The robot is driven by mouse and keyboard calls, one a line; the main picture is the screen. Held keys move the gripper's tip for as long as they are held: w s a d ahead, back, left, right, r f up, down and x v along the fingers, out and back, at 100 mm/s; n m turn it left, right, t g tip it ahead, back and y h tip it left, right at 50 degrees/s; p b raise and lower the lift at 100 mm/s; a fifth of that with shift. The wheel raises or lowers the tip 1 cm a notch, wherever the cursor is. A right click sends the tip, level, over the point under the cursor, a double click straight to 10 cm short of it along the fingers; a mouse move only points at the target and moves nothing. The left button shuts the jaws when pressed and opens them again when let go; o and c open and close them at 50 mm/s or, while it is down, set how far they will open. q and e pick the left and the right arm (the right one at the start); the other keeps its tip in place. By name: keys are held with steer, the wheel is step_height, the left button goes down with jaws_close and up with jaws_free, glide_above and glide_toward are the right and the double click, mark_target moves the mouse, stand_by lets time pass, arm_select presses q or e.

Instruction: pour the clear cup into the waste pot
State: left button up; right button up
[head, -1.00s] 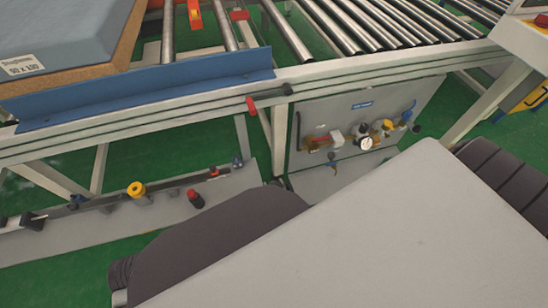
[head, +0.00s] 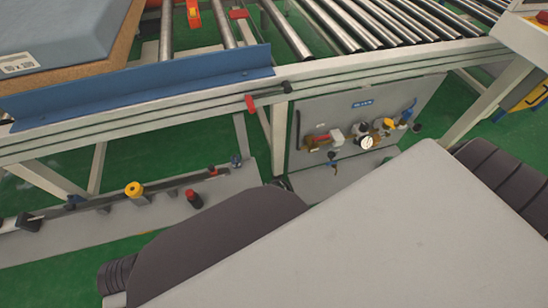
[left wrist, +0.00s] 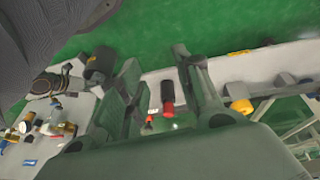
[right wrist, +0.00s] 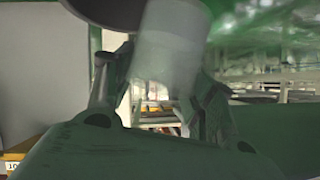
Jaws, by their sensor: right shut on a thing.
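A pale, see-through cup (right wrist: 165,58) shows in the right wrist view. My right gripper (right wrist: 158,88) is shut on it, with one finger on each side. The cup looks blurred and I cannot tell what is in it. My left gripper (left wrist: 157,65) is open, its two fingers apart with nothing between them. Past its fingers, a red-and-black knob lies in the line of sight. Neither gripper's fingers can be made out in the head view. I cannot make out the waste pot in any view.
A roller conveyor (head: 350,25) runs along the back. A panel with valves and gauges (head: 345,115) hangs below it. A grey floor plate (head: 90,230) carries yellow and red knobs. Green floor lies between.

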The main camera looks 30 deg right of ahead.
steer(key=shift+f, duration=0.3)
steer(key=shift+f+m+y+b, duration=0.15)
steer(key=shift+m+y+b, duration=0.15)
steer(key=shift+y+b, duration=0.15)
steer(key=shift+f+g+b, duration=0.2)
steer(key=shift+g+b, duration=0.1)
arm_select(q)
steer(key=shift+w+d+f+t, duration=0.1)
steer(key=shift+d+f+t, duration=0.2)
steer(key=shift+d+f, duration=0.35)
arm_select(e)
steer(key=shift+d+f+m+y, duration=0.1)
steer(key=shift+m+y, duration=0.15)
steer(key=shift+m, duration=0.05)
arm_select(q)
steer(key=shift+w+a+f+h, duration=0.1)
steer(key=shift+w+f+h, duration=0.1)
steer(key=shift+h, duration=0.1)
arm_select(e)
steer(key=shift+f, duration=0.1)
